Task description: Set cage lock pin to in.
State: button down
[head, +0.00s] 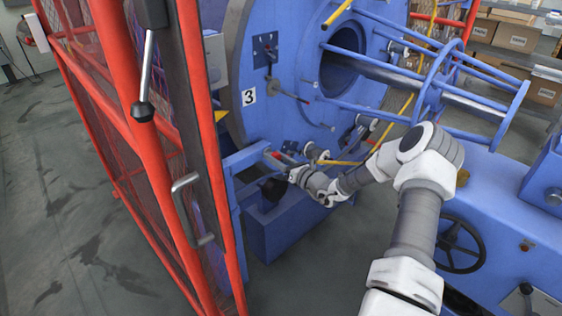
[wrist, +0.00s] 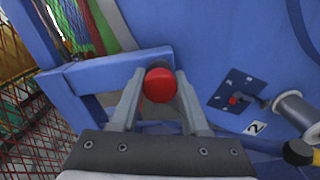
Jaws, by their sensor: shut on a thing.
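The cage lock pin shows as a round red knob (wrist: 160,86) in the middle of the wrist view, in front of a blue bracket beam (wrist: 105,72). My gripper (wrist: 160,80) is shut on the knob, one grey finger on each side. The pin's shaft behind the knob is hidden, so how deep it sits cannot be told. In the head view my gripper (head: 284,163) is at the blue beam (head: 247,156) beside the large blue disc (head: 236,75), and the knob is mostly hidden there.
A red mesh guard door (head: 165,150) with a handle stands at the left. A small lever plate (wrist: 235,93) and a grey spool (wrist: 295,108) are right of the knob. A blue bar cage (head: 440,80) and a handwheel (head: 460,243) are at the right.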

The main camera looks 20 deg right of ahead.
jog(key=shift+w+a+r, duration=0.1)
jog(key=shift+w, duration=0.25)
jog(key=shift+c, duration=1.9)
grip_release()
jog(key=p+v, duration=0.2)
jog(key=v, duration=1.5)
jog(key=shift+s, duration=0.2)
